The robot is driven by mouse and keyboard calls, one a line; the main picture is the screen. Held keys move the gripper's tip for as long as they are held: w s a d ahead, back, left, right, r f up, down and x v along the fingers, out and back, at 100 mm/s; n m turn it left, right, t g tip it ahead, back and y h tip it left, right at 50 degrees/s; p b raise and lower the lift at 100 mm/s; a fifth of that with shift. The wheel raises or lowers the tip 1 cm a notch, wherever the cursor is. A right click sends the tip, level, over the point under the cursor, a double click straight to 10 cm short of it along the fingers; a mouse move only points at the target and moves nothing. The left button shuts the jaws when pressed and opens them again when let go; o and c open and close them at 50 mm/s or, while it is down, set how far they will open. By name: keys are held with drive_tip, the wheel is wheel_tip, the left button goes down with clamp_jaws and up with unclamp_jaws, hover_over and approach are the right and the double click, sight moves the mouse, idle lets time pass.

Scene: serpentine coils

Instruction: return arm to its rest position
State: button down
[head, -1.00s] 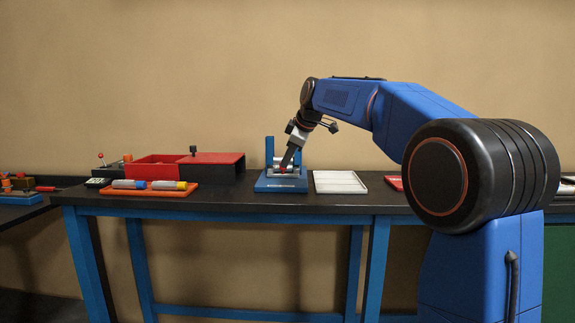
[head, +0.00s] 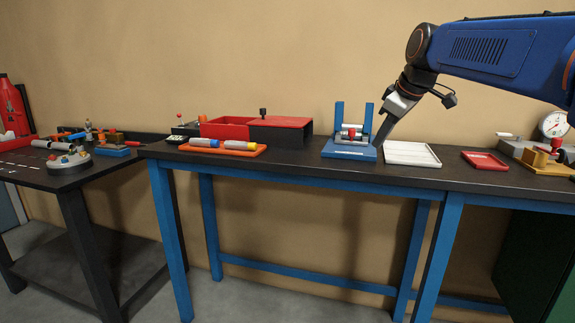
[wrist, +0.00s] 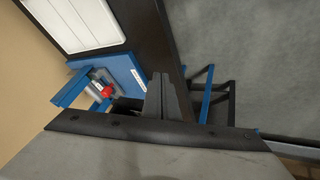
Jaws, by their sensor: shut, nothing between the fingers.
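My gripper (head: 380,140) is at the end of my blue arm, at the right of the head view. Its dark fingers are together and empty, pointing down and left. They appear just right of the blue fixture (head: 348,152), which has two uprights and holds a grey cylinder with a red part. In the wrist view the closed fingers (wrist: 167,97) point up the picture. There the blue fixture (wrist: 122,65) with its red knob lies to their left, and a gap seems to separate them.
A white tray (head: 412,160) and a small red tray (head: 484,167) lie right of the fixture. An orange tray (head: 190,149) with cylinders and a red and black box (head: 280,135) stand to the left. A gauge (head: 553,124) stands at the far right.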

drive_tip(key=s+d+f+m+g+h, duration=0.1)
drive_tip(key=s+f+m, duration=0.8)
drive_tip(key=s+f, duration=2.1)
drive_tip(key=s+d+h, duration=0.1)
drive_tip(key=s, duration=0.3)
drive_tip(key=shift+s+d+m+g, duration=0.15)
drive_tip(key=shift+d+m+g, duration=0.1)
drive_tip(key=shift+m+g, duration=0.05)
